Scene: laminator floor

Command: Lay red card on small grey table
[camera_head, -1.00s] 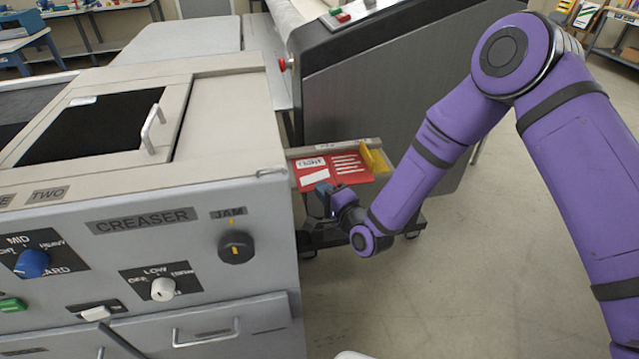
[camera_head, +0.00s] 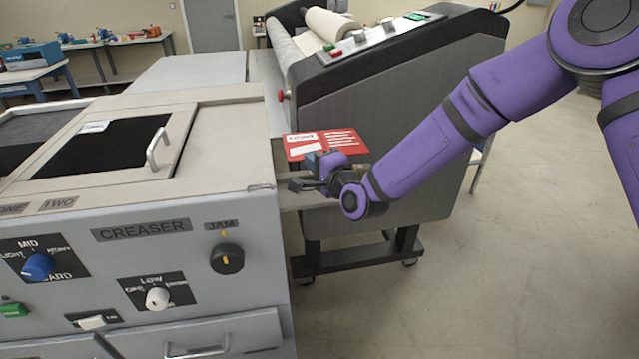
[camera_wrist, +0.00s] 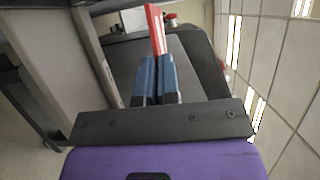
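The red card (camera_head: 340,141) with white labels and lines is held up in the head view, between the creaser machine and the dark laminator. My gripper (camera_head: 322,162) is shut on its near edge. In the wrist view the blue fingers (camera_wrist: 157,80) are close together, with the card (camera_wrist: 155,28) standing edge-on between their tips. I cannot identify the small grey table with certainty. A flat grey surface (camera_head: 190,75) shows behind the creaser, and a table leg (camera_head: 482,165) shows behind the laminator at right.
The grey creaser (camera_head: 150,225), with its handle and knobs, fills the left foreground. The laminator (camera_head: 385,110) stands close behind the card on a wheeled stand. A pale ledge (camera_head: 288,198) lies below my gripper. Open floor (camera_head: 480,270) lies to the right.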

